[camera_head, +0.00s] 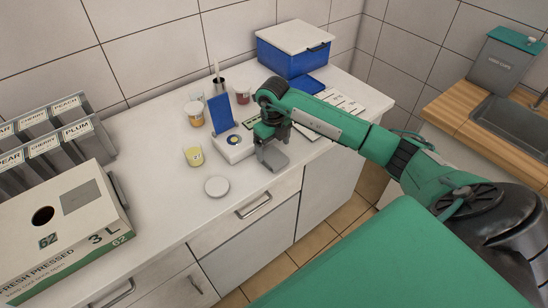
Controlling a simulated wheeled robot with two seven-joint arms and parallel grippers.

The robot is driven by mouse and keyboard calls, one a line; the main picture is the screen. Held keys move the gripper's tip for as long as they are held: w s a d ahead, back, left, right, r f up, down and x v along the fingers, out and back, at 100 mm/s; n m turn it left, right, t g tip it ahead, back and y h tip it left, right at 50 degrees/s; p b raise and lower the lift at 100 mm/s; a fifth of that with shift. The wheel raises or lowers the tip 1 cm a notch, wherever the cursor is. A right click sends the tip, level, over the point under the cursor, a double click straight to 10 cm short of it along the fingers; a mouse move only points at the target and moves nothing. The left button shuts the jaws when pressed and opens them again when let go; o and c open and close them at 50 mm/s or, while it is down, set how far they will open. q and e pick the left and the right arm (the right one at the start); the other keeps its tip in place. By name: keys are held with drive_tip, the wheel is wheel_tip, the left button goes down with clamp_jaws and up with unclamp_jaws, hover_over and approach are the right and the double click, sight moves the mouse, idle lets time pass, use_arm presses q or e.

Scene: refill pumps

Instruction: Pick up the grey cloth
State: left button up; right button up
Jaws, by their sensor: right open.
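The grey cloth (273,158) appears as a small grey piece near the front edge of the white counter (160,210). My right gripper (267,136) points down directly over its back part and hides some of it. The jaws are open. I cannot tell from this view whether the fingers touch the cloth or stand around it. My left gripper is not in view.
A white device (233,146) with a blue upright panel (220,112) stands just left of my right gripper. Jars, including a yellow one (194,156), and a round white lid (217,186) are nearby. A blue box (290,60) stands behind; a large carton (70,225) is at left.

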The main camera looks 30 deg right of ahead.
sight(274, 157)
drive_tip(key=f+p, duration=0.1)
drive_tip(key=f, duration=0.1)
drive_tip(key=f+p, duration=0.1)
drive_tip(key=f, duration=0.1)
drive_tip(key=shift+w+d+f+p, duration=0.1)
drive_tip(key=shift+d+f+p, duration=0.1)
drive_tip(key=shift+f+p, duration=0.15)
drive_tip(key=shift+f, duration=0.3)
drive_tip(key=c, duration=1)
drive_tip(key=shift+c, duration=0.3)
drive_tip(key=shift+r, duration=0.1)
